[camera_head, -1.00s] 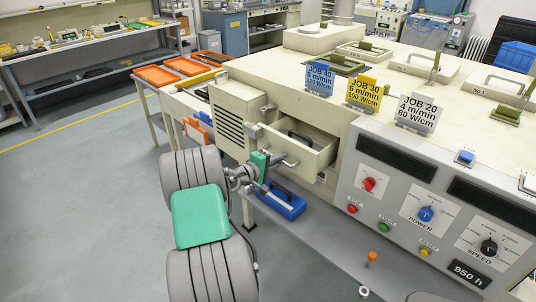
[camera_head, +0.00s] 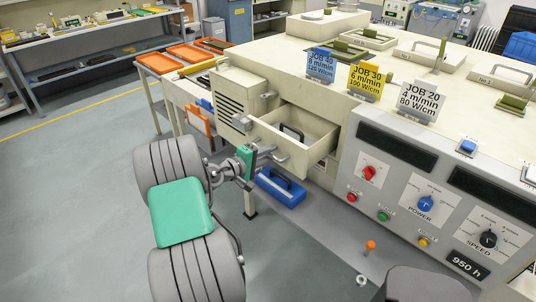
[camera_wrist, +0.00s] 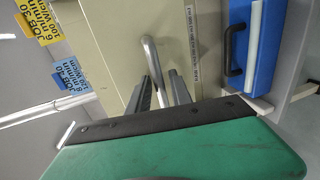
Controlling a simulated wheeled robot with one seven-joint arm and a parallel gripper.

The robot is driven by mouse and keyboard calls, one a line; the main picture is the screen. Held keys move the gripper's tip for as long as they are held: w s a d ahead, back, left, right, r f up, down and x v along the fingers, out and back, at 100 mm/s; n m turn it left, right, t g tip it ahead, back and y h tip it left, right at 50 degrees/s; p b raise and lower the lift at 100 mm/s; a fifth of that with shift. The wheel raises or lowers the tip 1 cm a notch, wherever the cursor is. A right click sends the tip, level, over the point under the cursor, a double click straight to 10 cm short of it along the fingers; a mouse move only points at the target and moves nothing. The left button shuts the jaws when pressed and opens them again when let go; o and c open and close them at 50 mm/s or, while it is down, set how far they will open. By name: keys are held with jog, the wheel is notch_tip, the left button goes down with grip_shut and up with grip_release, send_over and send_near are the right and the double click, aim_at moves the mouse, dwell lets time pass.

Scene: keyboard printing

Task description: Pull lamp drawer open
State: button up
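The lamp drawer (camera_head: 306,155) is a cream box standing out from the front of the cream machine, and its open top shows a black handle (camera_head: 291,132) inside. A metal bar handle (camera_head: 281,157) is on the drawer front; it shows in the wrist view (camera_wrist: 149,50). My gripper (camera_head: 248,168), at the end of my grey and green arm, is at this front handle. In the wrist view the two dark fingers of my gripper (camera_wrist: 160,88) lie on either side of the bar, close around it. Finger contact is partly hidden by the green body.
A blue case (camera_head: 281,187) lies below the drawer. A louvred panel (camera_head: 231,112) with a latch is left of it, and the control panel (camera_head: 430,200) is on the right. Orange trays (camera_head: 160,64) stand at the back left. The grey floor at left is clear.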

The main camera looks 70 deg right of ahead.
jog(key=shift+o, duration=0.6)
jog(key=b+v, duration=0.1)
jog(key=v, duration=0.7)
jog(key=shift+s+d, duration=0.1)
